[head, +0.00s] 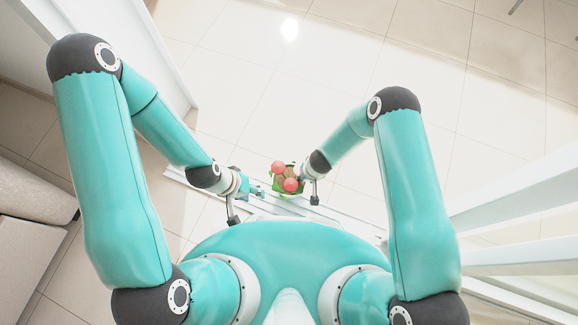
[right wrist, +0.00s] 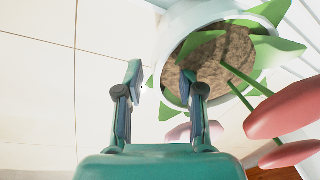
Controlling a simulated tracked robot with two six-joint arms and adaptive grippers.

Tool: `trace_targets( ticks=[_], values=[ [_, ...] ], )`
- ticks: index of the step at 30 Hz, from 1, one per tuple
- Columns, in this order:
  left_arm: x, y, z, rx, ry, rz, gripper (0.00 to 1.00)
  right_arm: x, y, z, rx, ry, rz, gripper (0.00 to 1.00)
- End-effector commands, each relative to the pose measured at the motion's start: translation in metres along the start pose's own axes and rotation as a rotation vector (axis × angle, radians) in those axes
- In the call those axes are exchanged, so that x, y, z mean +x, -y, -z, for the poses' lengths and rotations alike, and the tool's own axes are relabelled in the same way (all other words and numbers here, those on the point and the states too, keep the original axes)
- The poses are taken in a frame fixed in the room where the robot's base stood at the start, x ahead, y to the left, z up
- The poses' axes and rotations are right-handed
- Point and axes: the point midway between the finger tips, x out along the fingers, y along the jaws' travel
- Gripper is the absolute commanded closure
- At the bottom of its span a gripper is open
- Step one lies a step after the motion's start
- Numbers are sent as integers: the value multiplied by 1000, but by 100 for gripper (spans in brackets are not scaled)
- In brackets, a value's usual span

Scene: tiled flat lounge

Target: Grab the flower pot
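The flower pot (right wrist: 168,48) is pale, with brown soil, green leaves and red flowers; it fills the upper right of the right wrist view, tilted in the picture. In the head view its plant (head: 289,173) shows between my two grippers. My right gripper (right wrist: 161,78) is open, with one finger outside the pot's rim and the other in front of the soil, so the rim appears between them. I cannot tell whether they touch it. In the head view the plant mostly hides that gripper. My left gripper (head: 257,192) is just left of the plant; its opening is unclear.
A pale rail or ledge (head: 345,222) runs below the plant. White slats (head: 520,200) stand at the right, and a beige sofa (head: 30,205) is at the left.

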Motion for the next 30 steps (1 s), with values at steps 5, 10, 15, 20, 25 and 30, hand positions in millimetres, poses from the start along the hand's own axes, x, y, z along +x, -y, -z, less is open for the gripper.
trace_targets(
  ticks=[5, 10, 15, 20, 25, 30],
  values=[
    [-1, 0, 0, 0, 0, 0, 60, -1, 0, 0, 0, 0, 0, 71],
    [-1, 0, 0, 0, 0, 0, 60, -1, 0, 0, 0, 0, 0, 99],
    [-1, 0, 0, 0, 0, 0, 60, -1, 0, 0, 0, 0, 0, 100],
    [-1, 0, 0, 0, 0, 0, 60, -1, 0, 0, 1, 0, 0, 100],
    [-1, 0, 0, 0, 0, 0, 60, -2, 0, 1, 1, -2, 0, 100],
    [-2, -1, 0, 0, 0, 0, 60, -3, 0, 1, 1, -2, 0, 100]
  ],
)
